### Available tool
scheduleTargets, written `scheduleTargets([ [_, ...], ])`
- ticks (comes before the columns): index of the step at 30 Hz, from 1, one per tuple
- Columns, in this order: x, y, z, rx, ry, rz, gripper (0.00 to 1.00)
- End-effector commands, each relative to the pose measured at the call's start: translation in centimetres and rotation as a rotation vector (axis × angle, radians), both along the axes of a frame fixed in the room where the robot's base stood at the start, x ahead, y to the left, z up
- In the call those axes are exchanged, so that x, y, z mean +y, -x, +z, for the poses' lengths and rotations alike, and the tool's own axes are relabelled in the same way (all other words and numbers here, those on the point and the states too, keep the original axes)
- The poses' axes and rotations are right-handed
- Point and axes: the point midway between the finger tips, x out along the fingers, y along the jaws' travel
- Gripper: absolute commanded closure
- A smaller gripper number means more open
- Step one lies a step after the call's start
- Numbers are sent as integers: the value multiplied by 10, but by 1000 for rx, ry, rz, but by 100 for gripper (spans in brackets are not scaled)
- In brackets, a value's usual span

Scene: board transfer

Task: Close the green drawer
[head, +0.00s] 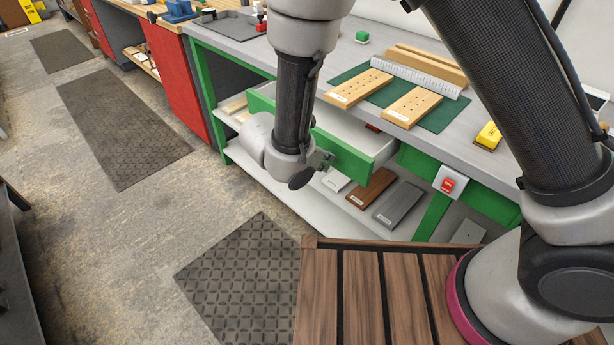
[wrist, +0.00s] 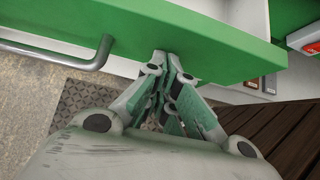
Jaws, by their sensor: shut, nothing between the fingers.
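The green drawer (head: 347,158) stands pulled out from under the grey workbench, its pale inside partly visible behind the green front. In the wrist view the drawer front (wrist: 225,50) crosses the upper part, with a grey bar handle (wrist: 60,60) to the left. My gripper (wrist: 168,54) is shut and empty, its fingertips at the outer face of the front, right of the handle. They look very close to it; I cannot tell whether they touch. In the head view my arm hides part of the drawer, and the fingertips are not clear.
The workbench top (head: 235,28) holds wooden blocks on a green mat (head: 437,118). A red switch (head: 448,185) is on the bench front, right of the drawer. Labelled plates lie on the lower shelf (head: 345,205). Open floor with dark mats (head: 125,120) lies to the left.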

Motion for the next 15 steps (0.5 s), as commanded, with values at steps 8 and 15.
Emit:
scheduleTargets([
  [8,-48,-55,0,0,0,-6,100],
  [15,-74,-86,0,0,-1,-4,100],
])
